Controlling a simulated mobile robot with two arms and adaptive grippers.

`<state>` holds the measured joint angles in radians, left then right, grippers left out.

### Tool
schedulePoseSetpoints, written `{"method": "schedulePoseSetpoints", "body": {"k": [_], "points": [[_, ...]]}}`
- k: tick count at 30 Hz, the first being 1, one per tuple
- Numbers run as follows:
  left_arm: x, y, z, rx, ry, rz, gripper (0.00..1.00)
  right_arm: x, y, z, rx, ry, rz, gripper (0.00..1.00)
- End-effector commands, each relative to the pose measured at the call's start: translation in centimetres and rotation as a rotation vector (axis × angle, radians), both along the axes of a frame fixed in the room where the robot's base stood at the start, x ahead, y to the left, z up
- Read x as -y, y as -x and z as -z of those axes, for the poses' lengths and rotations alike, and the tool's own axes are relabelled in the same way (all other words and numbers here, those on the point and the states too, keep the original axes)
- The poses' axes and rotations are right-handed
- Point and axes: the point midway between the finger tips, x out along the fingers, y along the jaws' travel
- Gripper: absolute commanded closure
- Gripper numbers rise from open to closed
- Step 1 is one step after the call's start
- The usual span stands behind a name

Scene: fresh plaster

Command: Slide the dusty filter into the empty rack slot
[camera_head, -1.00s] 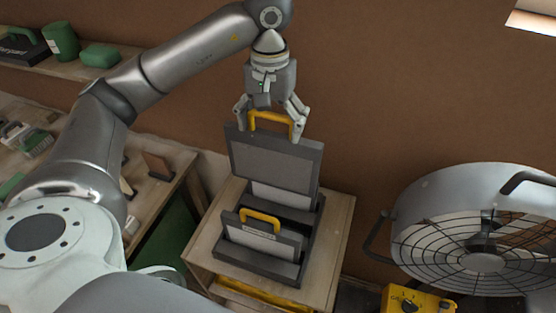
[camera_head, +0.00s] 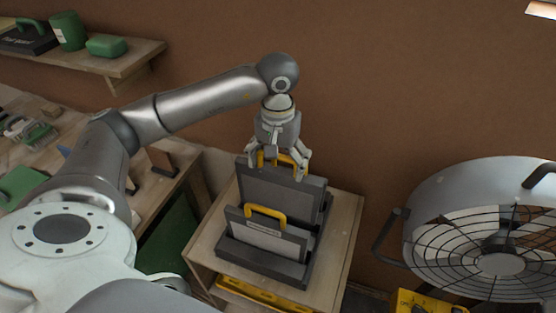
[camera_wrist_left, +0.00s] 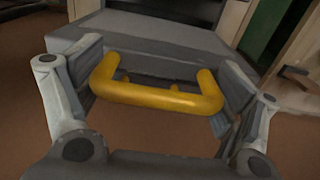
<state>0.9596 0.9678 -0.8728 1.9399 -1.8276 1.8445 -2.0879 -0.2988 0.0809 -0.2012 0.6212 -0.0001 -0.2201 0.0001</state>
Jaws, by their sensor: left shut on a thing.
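The dusty filter (camera_head: 268,190) is a flat grey panel with a dark frame and a yellow handle. It stands upright in the rear part of the dark rack (camera_head: 262,262), with its lower part hidden by the rack and the front filter. My left gripper (camera_head: 279,170) is above it, shut on its handle, which fills the left wrist view (camera_wrist_left: 158,97). A second filter (camera_head: 262,237) with a yellow handle (camera_head: 266,212) stands in the front slot. Whether the dusty filter touches the slot bottom cannot be seen. My right gripper is not in view.
The rack stands on a wooden stand (camera_head: 335,225) with a yellow item (camera_head: 255,296) below its top. A large fan (camera_head: 480,225) is at right. A workbench (camera_head: 60,130) with tools is at left, and a shelf (camera_head: 120,62) is on the wall.

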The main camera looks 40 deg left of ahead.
Motion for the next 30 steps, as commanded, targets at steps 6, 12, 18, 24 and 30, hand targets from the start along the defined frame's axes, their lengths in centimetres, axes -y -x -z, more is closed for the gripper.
{"method": "schedulePoseSetpoints", "body": {"k": [6, 12, 18, 24, 30], "points": [[0.0, 0.0, 1.3, -0.001, 0.0, 0.0, 0.58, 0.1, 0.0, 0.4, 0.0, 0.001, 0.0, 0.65], [0.0, 0.0, 2.4, -0.001, 0.001, 0.0, 0.58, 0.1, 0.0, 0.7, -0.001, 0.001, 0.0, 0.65], [0.0, 0.0, 3.8, 0.001, 0.001, 0.0, 0.58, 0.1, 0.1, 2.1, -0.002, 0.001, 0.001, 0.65], [0.0, 0.0, 5.0, 0.001, 0.0, 0.0, 0.58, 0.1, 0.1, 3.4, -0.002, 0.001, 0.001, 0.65], [0.0, 0.0, 6.2, 0.001, 0.0, 0.0, 0.58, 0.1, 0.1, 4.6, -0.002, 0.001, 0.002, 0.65]]}}
